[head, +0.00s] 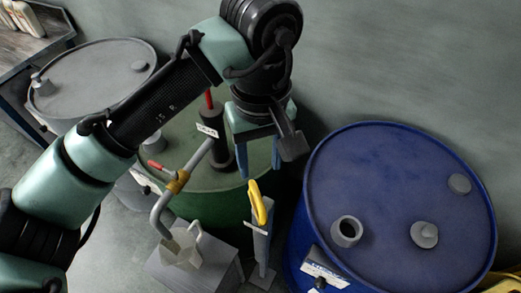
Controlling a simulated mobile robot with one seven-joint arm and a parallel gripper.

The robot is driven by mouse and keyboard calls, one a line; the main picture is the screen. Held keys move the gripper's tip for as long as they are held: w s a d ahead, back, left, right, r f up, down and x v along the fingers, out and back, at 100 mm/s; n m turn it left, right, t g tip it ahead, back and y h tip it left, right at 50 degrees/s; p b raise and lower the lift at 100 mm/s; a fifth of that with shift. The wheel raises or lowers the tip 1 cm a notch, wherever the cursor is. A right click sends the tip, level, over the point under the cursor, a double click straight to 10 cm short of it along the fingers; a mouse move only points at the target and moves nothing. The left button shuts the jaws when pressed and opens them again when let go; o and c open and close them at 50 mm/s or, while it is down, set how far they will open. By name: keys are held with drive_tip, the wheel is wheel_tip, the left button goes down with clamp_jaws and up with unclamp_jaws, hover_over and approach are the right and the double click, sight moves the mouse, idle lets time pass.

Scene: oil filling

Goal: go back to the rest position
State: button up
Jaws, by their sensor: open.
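My gripper (258,170) hangs fingers-down from the arm at the centre of the head view, in front of the green drum. Its two fingers are apart, with no object visible between them. A yellow looped handle (256,203) on a narrow blue-grey upright piece (262,243) stands just below the fingertips in the picture. I cannot tell how far apart in depth they are. The green drum (190,206) carries a dark pump (216,135) with a red rod and a bent grey spout (161,212). A translucent jug (184,250) stands under the spout.
The jug is on a grey block (216,270). A blue drum (400,190) with an open round neck (346,231) stands close on the right. A grey drum (92,76) and a shelf (30,45) with pale bottles are at the upper left. The wall is behind.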

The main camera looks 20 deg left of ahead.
drive_tip(key=w+d+r+m+t+h, duration=0.35)
drive_tip(key=w+d+r+t, duration=0.25)
drive_tip(key=d+r, duration=0.4)
drive_tip(key=w+d+r+m+t+h, duration=0.3)
drive_tip(key=w+d+r+m+t, duration=0.25)
drive_tip(key=d+r, duration=0.5)
wheel_tip(320, 180, up, 15)
drive_tip(key=s+m+t+h, duration=0.2)
drive_tip(key=s+t, duration=0.1)
drive_tip(key=t, duration=0.6)
drive_tip(key=s+a+r+n+t+y, duration=0.2)
drive_tip(key=s+a+r+t+y, duration=0.3)
drive_tip(key=s+a+t+y, duration=0.2)
drive_tip(key=shift+s+a+r+y, duration=0.4)
drive_tip(key=shift+s+a+y, duration=0.1)
drive_tip(key=shift+s+y, duration=0.3)
